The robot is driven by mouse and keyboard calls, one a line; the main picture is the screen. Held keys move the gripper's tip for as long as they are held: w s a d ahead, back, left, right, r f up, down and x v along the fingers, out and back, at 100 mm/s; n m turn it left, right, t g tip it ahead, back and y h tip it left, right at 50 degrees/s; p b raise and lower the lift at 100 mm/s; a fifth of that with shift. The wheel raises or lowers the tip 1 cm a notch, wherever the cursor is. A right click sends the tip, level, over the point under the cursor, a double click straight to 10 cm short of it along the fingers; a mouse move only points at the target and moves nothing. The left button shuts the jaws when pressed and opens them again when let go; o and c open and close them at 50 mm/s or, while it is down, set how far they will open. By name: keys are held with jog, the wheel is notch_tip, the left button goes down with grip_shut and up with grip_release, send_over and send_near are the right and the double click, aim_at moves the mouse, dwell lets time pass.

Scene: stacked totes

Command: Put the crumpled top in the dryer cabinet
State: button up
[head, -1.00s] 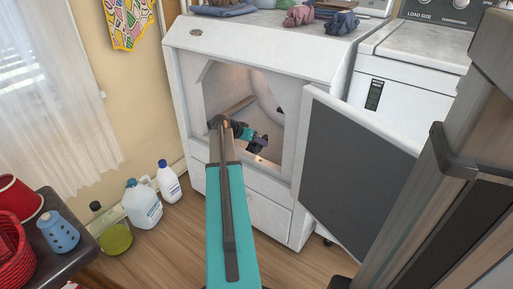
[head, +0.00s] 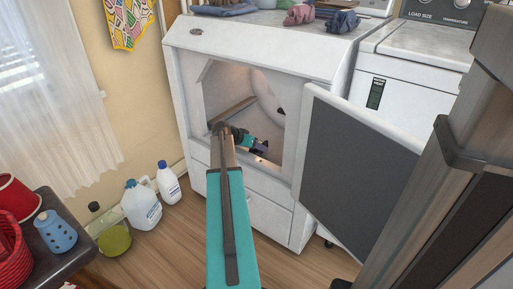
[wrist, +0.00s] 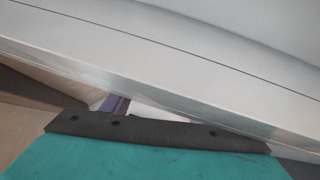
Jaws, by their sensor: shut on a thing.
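The dryer cabinet (head: 187,100) is white, with its door (head: 352,165) swung open to the right. My arm reaches through its opening. My gripper (head: 259,149) is inside, low in the lit interior, and is shut on a small dark purple cloth, the crumpled top (head: 263,146). Only a little of the top shows, and most of it is hidden by the gripper. In the wrist view a strip of purple (wrist: 116,104) shows just past the gripper's dark edge.
A dark side table (head: 65,245) holds a blue container (head: 57,233).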

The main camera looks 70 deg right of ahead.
jog(key=shift+f, duration=0.2)
jog(key=o, duration=1.3)
jog(key=shift+a+f, duration=0.1)
jog(key=shift+c, duration=0.2)
jog(key=shift+r, duration=0.5)
jog(key=p+v, duration=0.4)
jog(key=v, duration=0.8)
jog(key=shift+r+p, duration=0.2)
jog(key=shift+p, duration=0.1)
jog(key=shift+r, duration=0.1)
